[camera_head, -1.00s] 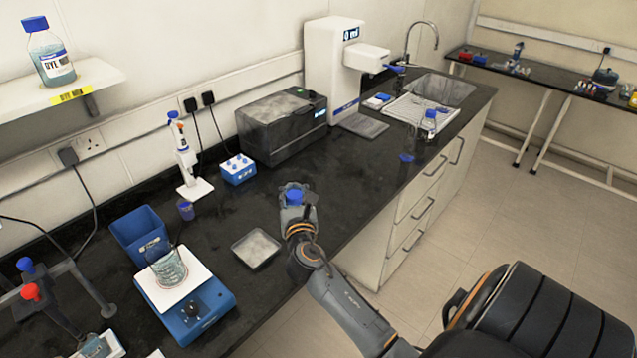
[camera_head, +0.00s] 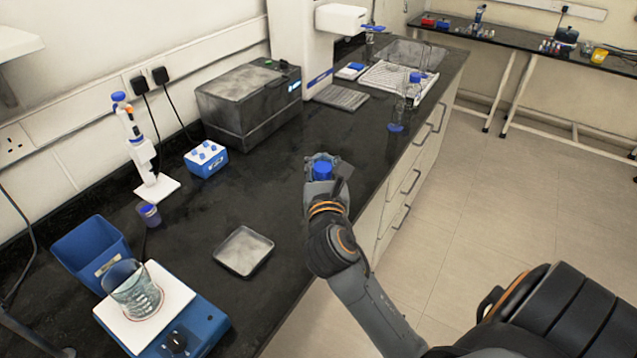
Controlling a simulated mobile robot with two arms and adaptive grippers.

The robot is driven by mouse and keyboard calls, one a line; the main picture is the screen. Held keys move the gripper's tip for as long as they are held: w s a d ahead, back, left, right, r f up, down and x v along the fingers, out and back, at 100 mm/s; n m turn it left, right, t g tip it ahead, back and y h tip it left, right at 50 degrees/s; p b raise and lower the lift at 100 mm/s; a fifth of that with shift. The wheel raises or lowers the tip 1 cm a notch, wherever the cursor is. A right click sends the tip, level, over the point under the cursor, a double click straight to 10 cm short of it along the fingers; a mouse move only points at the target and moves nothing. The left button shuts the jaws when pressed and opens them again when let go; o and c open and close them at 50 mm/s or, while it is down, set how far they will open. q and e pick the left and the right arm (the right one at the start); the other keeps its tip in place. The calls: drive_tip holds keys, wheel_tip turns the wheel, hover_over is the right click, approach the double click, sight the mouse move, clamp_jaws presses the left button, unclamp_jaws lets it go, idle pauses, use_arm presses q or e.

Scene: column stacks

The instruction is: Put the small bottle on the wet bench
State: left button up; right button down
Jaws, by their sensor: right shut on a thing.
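My right gripper (camera_head: 322,166) is shut on a small blue-capped bottle (camera_head: 323,170), in the middle of the view. The cap faces up; the fingers hide most of the bottle's body. It shows over the right edge of a long black-topped bench (camera_head: 290,190), which runs back to a sink (camera_head: 420,58); I cannot tell its exact height above the top. A second dark bench (camera_head: 515,41) stands at the back right. My left gripper is not in view.
A square metal dish (camera_head: 243,250) lies left of my right gripper. A pipette stand (camera_head: 157,187), blue block (camera_head: 206,158) and grey machine (camera_head: 245,105) line the wall. Another blue-capped bottle (camera_head: 414,88) stands near the sink.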

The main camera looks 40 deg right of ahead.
use_arm(q)
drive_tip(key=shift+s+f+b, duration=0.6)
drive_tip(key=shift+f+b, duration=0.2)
drive_tip(key=shift+b, duration=0.1)
use_arm(e)
drive_tip(key=w+d+f, duration=0.4)
drive_tip(key=w+f, duration=0.6)
drive_tip(key=f, duration=0.1)
drive_tip(key=shift+w+d+f, duration=0.3)
drive_tip(key=shift+d+f, duration=0.05)
drive_tip(key=shift+f, duration=0.05)
drive_tip(key=shift+f, duration=0.2)
drive_tip(key=c, duration=1)
unclamp_jaws()
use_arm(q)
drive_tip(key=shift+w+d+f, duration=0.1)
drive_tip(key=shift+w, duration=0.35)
